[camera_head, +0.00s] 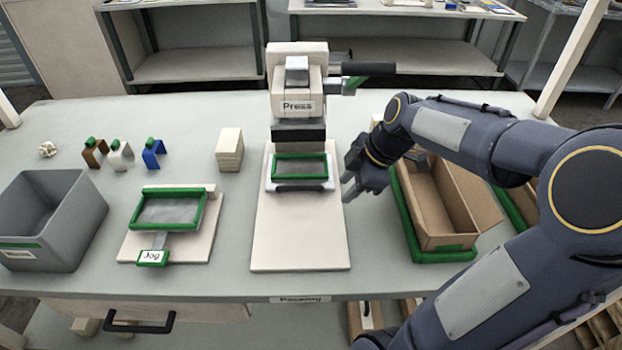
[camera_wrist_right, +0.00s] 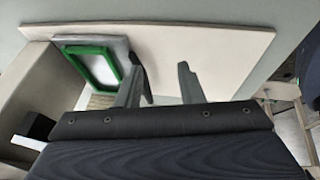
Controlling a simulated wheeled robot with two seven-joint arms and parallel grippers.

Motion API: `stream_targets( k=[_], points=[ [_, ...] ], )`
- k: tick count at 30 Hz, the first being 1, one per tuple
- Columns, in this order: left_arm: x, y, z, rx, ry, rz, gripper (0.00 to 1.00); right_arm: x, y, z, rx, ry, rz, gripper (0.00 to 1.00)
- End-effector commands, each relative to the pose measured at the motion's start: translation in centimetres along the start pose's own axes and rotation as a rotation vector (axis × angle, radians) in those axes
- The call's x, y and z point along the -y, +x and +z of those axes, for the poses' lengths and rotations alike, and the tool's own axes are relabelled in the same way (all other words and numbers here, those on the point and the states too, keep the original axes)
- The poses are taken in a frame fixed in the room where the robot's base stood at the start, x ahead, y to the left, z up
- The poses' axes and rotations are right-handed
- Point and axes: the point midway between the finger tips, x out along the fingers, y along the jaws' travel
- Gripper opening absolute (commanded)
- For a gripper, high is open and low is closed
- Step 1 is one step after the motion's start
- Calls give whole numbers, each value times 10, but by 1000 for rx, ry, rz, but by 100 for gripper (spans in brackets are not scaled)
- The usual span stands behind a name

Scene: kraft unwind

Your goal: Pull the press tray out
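The press tray (camera_head: 300,168), a pale tray with a green frame and a black front handle (camera_head: 301,188), sits on the cream board (camera_head: 299,235) in front of the press (camera_head: 297,103). In the right wrist view the tray (camera_wrist_right: 93,65) is at upper left, with its handle (camera_wrist_right: 147,88) partly hidden behind the left finger. My right gripper (camera_head: 347,190) is just right of the tray, near the handle's right end. In the wrist view its fingers (camera_wrist_right: 160,70) stand apart, with pale board between them. I cannot tell whether a finger touches the handle. My left gripper is not in view.
A cardboard box (camera_head: 435,205) in a green-edged tray stands right of the board, close under my right arm. A jog tray (camera_head: 168,209) and a grey bin (camera_head: 55,225) are at left. The board in front of the tray is clear.

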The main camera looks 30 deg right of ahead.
Motion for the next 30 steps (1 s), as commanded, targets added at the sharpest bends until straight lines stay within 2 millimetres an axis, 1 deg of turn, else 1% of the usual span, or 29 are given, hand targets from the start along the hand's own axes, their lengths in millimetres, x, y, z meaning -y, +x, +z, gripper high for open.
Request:
stream_targets(
  k=[1, 6, 11, 12, 13, 18, 27, 28, 30],
  points=[
    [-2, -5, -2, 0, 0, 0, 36, -5, 3, -12, 0, -5, -4, 34],
    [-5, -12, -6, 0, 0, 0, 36, -21, 19, -42, -1, -4, -3, 34],
    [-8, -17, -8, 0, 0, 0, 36, -32, 33, -64, -1, -2, -3, 34],
    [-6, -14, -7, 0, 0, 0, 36, -31, 42, -61, 0, 1, -4, 34],
    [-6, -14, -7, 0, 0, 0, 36, -31, 46, -60, 0, 2, -3, 34],
    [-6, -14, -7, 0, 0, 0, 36, -31, 59, -60, 0, 2, 0, 34],
    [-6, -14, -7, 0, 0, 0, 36, -31, 61, -60, 0, 2, 1, 34],
    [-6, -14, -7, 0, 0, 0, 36, -31, 61, -60, 0, 2, 1, 33],
    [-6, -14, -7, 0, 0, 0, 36, -31, 61, -60, 0, 2, 1, 24]
  ],
)
